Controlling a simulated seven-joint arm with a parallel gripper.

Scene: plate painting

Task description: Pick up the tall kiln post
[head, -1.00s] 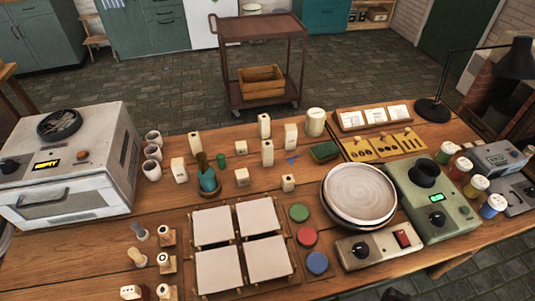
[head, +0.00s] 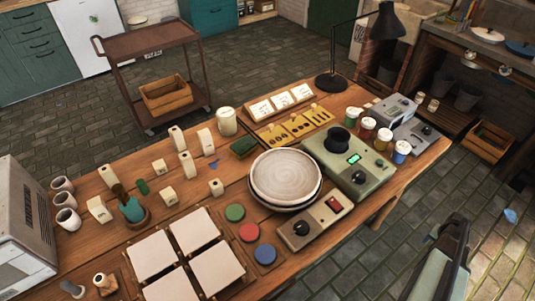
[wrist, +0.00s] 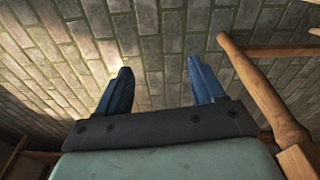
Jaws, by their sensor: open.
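Several cream kiln posts with dark holes or marks stand on the wooden table in the head view. Taller ones include a back-left post (head: 177,138), a post to its right (head: 206,141) and one in front (head: 186,164). Shorter ones include a small post (head: 216,187) and another small post (head: 164,168). I cannot tell which one is meant as the tall kiln post. My gripper (wrist: 159,74) is open and empty in the wrist view, with stone floor beyond its fingers. In the head view it is at the lower right, off the table and far from the posts.
A stacked plate (head: 285,176), a green control box (head: 352,160) and a switch box (head: 315,220) lie between my gripper and the posts. A black lamp (head: 332,82) stands at the back right.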

